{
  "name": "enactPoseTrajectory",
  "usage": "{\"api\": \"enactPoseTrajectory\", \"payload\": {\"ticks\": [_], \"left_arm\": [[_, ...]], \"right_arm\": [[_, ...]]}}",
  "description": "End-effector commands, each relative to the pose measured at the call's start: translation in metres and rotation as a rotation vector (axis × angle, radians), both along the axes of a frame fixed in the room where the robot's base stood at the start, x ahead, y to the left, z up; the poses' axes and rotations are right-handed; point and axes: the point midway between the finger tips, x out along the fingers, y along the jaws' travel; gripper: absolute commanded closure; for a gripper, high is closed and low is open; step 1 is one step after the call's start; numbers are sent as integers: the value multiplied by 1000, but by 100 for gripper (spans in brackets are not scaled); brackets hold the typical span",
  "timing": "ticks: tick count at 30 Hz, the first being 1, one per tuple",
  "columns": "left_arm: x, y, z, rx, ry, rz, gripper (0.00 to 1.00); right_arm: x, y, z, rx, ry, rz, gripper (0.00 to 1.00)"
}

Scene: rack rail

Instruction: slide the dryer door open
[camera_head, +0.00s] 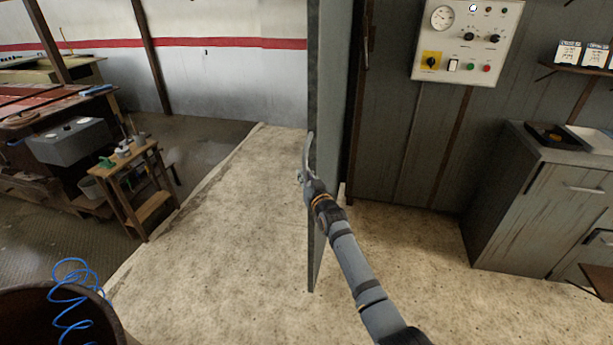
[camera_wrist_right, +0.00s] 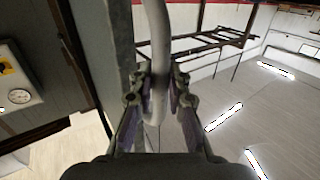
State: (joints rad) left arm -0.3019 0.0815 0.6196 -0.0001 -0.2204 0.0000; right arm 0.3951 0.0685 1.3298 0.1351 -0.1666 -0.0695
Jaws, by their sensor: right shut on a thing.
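The dryer door (camera_head: 337,120) is a tall grey panel seen nearly edge-on in the middle of the head view. A curved light-grey handle (camera_head: 309,150) stands on its left edge. My right gripper (camera_head: 305,177) is at the lower part of this handle, with my right arm reaching across the door's front from the lower right. In the right wrist view, the gripper (camera_wrist_right: 158,95) has its fingers on both sides of the handle bar (camera_wrist_right: 157,40), shut on it, beside the door's edge (camera_wrist_right: 112,60). My left gripper is not in view.
A control panel with a gauge (camera_head: 467,40) hangs on the dark wall at right. A grey cabinet (camera_head: 535,200) stands below a shelf at the right. A small wooden stand (camera_head: 135,185) and workbenches are at left. The pale floor (camera_head: 225,230) left of the door is clear.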

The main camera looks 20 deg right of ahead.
Motion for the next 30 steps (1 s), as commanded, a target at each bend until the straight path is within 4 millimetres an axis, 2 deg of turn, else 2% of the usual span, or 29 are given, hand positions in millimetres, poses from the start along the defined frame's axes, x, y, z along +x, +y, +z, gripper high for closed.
{"api": "enactPoseTrajectory", "payload": {"ticks": [1,15,16,21,30], "left_arm": [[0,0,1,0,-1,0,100],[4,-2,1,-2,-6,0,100],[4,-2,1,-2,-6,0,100],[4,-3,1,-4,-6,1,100],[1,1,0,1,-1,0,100]], "right_arm": [[2,2,15,4,-29,1,100],[2,2,15,4,-29,1,100],[2,2,15,4,-29,1,83],[2,1,12,3,-23,1,62],[0,0,7,0,-15,0,62]]}}
